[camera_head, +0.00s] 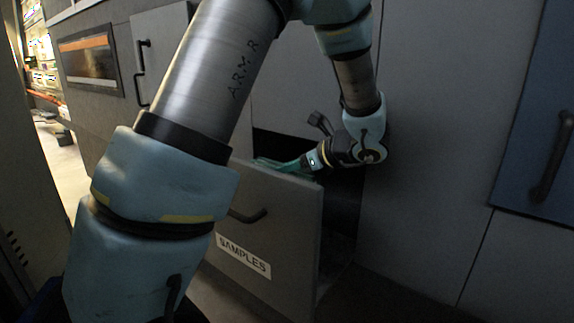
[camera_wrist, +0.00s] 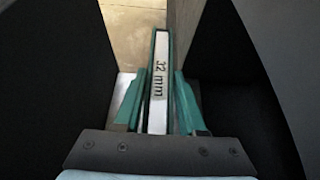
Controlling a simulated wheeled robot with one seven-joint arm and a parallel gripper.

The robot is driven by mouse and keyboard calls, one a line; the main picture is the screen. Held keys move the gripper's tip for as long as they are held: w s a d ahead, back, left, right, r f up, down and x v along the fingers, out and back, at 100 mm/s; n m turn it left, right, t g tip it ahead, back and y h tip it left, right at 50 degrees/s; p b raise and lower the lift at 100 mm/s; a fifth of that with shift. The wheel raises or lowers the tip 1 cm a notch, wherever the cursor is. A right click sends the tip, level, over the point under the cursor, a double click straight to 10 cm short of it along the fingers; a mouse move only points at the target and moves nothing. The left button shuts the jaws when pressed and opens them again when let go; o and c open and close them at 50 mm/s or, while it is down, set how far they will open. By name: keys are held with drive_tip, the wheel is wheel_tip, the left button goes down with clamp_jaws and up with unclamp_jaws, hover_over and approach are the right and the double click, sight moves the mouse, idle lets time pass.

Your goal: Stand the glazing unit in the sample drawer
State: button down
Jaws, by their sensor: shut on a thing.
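The glazing unit (camera_wrist: 158,75) shows edge-on in the wrist view, a pale strip marked "32 mm" with teal borders. My gripper (camera_wrist: 160,95) has its two teal fingers on either side of it and is shut on it. In the head view my gripper (camera_head: 280,165) points left just above the open sample drawer (camera_head: 265,215), whose front bears a "SAMPLES" label. The glazing unit cannot be made out clearly in the head view. How low it sits relative to the drawer floor is hidden.
The drawer's front has a dark handle (camera_head: 248,215). A grey cabinet face (camera_head: 430,170) stands right of the opening, with a blue door (camera_head: 545,120) farther right. A windowed panel (camera_head: 90,58) is at upper left. Dark walls flank the gripper closely in the wrist view.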

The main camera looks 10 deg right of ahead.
drive_tip(key=shift+f+b, duration=1.4)
drive_tip(key=shift+f, duration=1)
drive_tip(key=c, duration=0.8)
unclamp_jaws()
drive_tip(key=o, duration=0.4)
drive_tip(key=shift+f, duration=0.15)
drive_tip(key=v, duration=1.1)
drive_tip(key=shift+b, duration=0.35)
